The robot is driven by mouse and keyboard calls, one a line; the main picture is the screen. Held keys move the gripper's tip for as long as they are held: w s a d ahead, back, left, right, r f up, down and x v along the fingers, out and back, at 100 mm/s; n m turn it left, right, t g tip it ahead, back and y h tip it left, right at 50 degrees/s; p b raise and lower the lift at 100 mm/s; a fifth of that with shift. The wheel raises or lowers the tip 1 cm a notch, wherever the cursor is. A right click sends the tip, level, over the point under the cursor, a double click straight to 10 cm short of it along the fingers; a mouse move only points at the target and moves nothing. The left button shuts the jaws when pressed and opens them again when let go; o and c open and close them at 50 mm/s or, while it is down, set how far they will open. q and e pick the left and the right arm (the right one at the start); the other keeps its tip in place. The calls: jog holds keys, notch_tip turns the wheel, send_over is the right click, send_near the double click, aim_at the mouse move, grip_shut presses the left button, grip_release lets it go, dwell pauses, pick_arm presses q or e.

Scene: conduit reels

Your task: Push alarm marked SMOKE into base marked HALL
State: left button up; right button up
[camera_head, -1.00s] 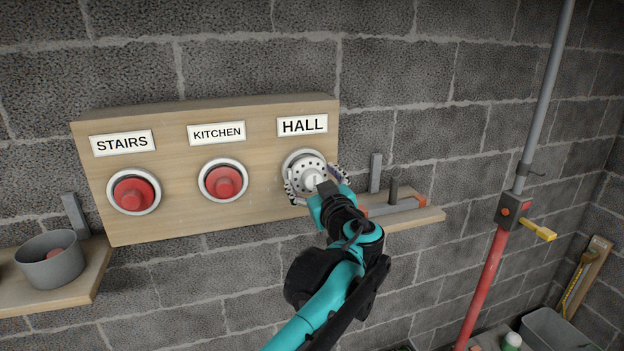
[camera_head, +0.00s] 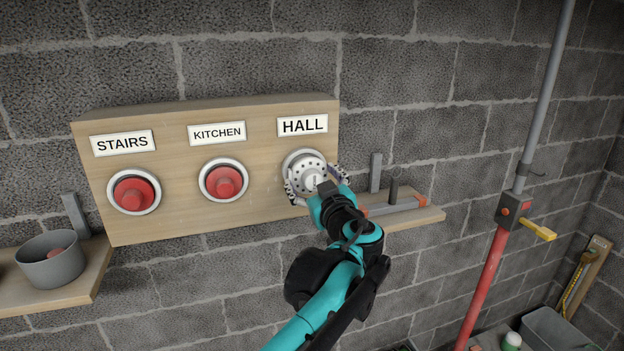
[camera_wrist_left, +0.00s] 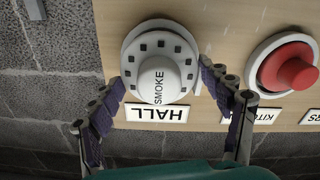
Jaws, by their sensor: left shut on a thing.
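The white round alarm marked SMOKE (camera_wrist_left: 160,78) sits at the base marked HALL on the wooden board. Only the base's pale rim (camera_head: 292,157) shows around it in the head view, so I cannot tell how deep the alarm sits. The HALL label (camera_head: 303,125) is just above it. My left gripper (camera_head: 314,185) is at the alarm, its fingers on either side of it and shut on it. In the left wrist view the fingers (camera_wrist_left: 165,95) flank the alarm and the picture is upside down. My right gripper is not in view.
Red units sit in the STAIRS base (camera_head: 134,192) and KITCHEN base (camera_head: 223,181) to the left. A shelf (camera_head: 425,214) is right of the board. A grey bowl (camera_head: 50,262) stands on the left shelf. A red and grey pipe (camera_head: 492,265) runs at the right.

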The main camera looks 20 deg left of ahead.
pick_arm(q)
jog(key=shift+x, duration=0.95)
dwell(0.7)
jog(key=o, duration=1.2)
jog(key=shift+s, duration=0.1)
jog(key=shift+d, duration=0.1)
jog(key=shift+p+v, duration=0.45)
jog(key=shift+v, duration=3.95)
